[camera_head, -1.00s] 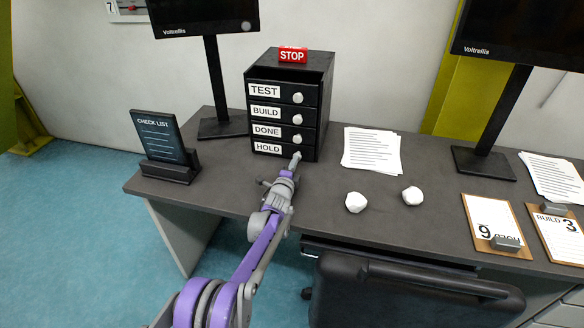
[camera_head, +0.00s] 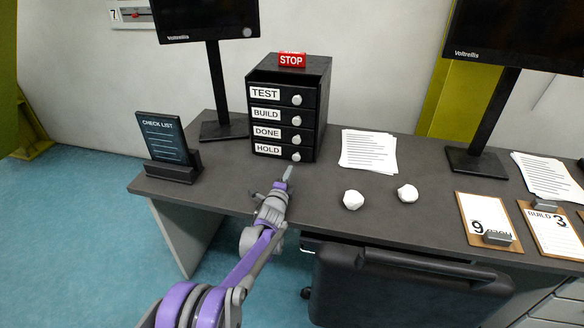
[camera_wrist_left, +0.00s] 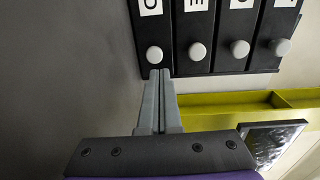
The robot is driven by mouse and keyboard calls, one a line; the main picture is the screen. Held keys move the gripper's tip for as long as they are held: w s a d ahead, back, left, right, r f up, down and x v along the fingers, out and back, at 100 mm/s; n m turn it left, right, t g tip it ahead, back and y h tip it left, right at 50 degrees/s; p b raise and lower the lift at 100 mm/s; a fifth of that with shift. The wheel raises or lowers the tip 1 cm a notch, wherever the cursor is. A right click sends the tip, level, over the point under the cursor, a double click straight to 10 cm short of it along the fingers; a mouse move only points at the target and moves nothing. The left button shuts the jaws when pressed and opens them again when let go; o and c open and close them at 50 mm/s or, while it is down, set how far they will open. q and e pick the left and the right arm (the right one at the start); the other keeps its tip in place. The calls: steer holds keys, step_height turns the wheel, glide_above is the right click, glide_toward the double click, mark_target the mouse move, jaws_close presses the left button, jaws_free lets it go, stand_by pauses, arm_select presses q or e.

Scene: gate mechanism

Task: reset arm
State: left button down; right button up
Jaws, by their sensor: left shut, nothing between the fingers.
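My left arm reaches in from the lower left over the desk in the head view. My left gripper (camera_head: 287,175) is shut and empty, just in front of the HOLD drawer, apart from its knob as far as the head view shows. In the left wrist view the two grey fingers (camera_wrist_left: 161,100) lie together, pointing at the drawer fronts. The black drawer unit (camera_head: 322,100) has drawers labelled TEST, BUILD, DONE and HOLD, each with a white round knob. The HOLD knob (camera_head: 296,156) is uncovered. My right gripper is not in view.
A check list stand (camera_head: 165,148) is at the desk's left end. Two crumpled white lumps (camera_head: 353,200) and a paper stack (camera_head: 368,151) lie right of the gripper. A chair (camera_head: 405,288) stands at the front edge. Monitors and clipboards (camera_head: 489,222) are further around.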

arm_select(q)
steer(key=v, duration=0.6)
steer(key=shift+s+a+f, duration=0.15)
steer(key=shift+s+f, duration=0.1)
steer(key=shift+f, duration=0.1)
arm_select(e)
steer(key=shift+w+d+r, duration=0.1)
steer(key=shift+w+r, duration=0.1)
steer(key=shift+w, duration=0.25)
